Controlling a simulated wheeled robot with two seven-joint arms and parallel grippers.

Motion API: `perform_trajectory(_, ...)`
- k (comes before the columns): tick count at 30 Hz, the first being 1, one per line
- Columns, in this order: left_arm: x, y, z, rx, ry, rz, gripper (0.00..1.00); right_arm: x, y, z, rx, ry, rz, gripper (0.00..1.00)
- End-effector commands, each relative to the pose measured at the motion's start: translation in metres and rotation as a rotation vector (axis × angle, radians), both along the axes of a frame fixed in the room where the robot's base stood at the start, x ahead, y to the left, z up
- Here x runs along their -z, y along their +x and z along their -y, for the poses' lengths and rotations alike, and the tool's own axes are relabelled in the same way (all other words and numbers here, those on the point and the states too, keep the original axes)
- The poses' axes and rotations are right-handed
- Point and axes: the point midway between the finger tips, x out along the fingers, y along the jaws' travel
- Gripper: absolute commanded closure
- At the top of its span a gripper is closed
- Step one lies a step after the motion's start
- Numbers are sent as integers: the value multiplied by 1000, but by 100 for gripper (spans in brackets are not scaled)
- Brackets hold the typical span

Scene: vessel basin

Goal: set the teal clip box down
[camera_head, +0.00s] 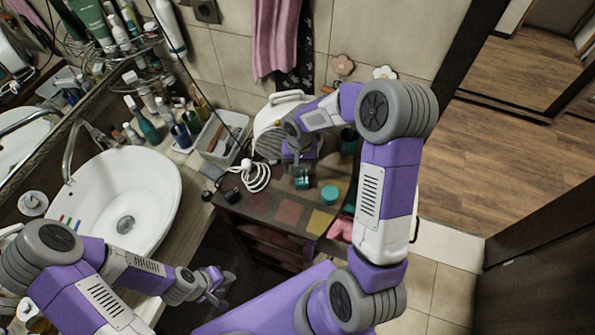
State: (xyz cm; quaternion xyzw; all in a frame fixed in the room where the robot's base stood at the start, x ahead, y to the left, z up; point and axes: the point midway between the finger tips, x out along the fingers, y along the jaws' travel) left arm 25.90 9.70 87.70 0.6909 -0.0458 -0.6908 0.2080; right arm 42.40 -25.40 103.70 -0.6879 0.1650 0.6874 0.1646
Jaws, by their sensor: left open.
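A small teal box (302,183), which looks like the teal clip box, is at the top of the dark cabinet, directly below my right gripper (301,172). The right gripper points down over the box. Its fingers are small and partly hidden, so I cannot tell whether they grip the box or whether it rests fully on the surface. My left gripper (217,287) is open and empty, low beside the counter and away from the box.
A teal round jar (330,194) stands just right of the box on the patterned cabinet top (272,212). A coiled white cord (254,176), a dark small item (232,195) and a grey bin (222,138) lie left. The white basin (125,200) is further left.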

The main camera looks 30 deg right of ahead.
Motion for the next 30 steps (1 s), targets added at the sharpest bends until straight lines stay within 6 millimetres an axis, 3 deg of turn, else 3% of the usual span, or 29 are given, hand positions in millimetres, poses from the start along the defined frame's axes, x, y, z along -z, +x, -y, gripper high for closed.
perform_trajectory(11,-5,1,0,-1,0,2,57,51,-6,3,-1,1,-2,26)
perform_trajectory(20,-5,1,0,0,0,1,57,55,-5,4,1,0,1,26)
perform_trajectory(30,-5,1,0,0,0,1,57,55,-5,3,1,0,1,78)
